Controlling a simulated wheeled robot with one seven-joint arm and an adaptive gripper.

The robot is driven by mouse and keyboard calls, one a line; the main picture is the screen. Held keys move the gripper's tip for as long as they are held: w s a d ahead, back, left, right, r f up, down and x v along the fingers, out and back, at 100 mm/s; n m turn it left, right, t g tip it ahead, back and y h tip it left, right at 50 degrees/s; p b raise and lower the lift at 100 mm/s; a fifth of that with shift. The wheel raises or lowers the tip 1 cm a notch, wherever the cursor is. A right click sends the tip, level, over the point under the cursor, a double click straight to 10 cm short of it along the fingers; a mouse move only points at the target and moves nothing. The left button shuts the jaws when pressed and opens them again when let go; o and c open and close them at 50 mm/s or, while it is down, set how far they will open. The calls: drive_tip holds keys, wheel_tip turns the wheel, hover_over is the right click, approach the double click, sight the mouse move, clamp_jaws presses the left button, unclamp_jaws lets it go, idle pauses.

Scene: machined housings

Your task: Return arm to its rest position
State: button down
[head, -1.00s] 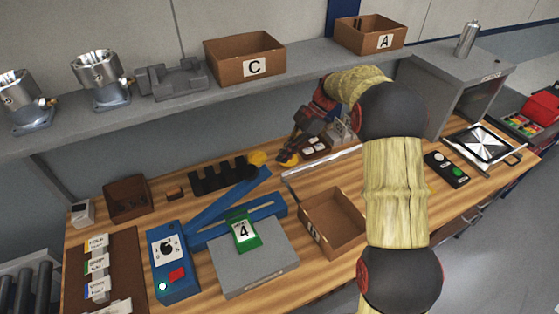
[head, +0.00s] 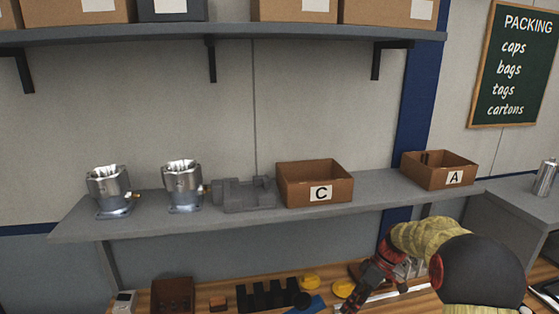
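My arm reaches in from the lower right of the head view, with its yellowish sleeve and dark joint in front of the bench. My gripper (head: 352,302) is low over the wooden bench, near the bottom edge of the picture. Its fingers are small and partly cut off, so I cannot tell if they are open or shut, or whether anything is between them. A yellow rounded piece (head: 343,288) shows right by the fingers.
A grey shelf (head: 240,222) above the bench carries two metal housings (head: 109,190), a grey fixture (head: 243,194), carton C (head: 318,196) and carton A (head: 460,181). A black slotted rack (head: 268,294) stands on the bench. Higher up, another shelf (head: 228,33) holds boxes beside a packing board (head: 514,65).

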drive_tip(key=s+a+r+m+t+h+b, duration=0.1)
drive_tip(key=s+r, duration=0.5)
drive_tip(key=s, duration=1)
drive_tip(key=s+a+r+m+t+h+b, duration=0.1)
drive_tip(key=s+r+m+t+h+b, duration=0.3)
drive_tip(key=s, duration=1.2)
drive_tip(key=shift+a+r+m+t+h, duration=0.4)
drive_tip(key=shift+r+m+t, duration=0.8)
drive_tip(key=shift+r+m, duration=0.8)
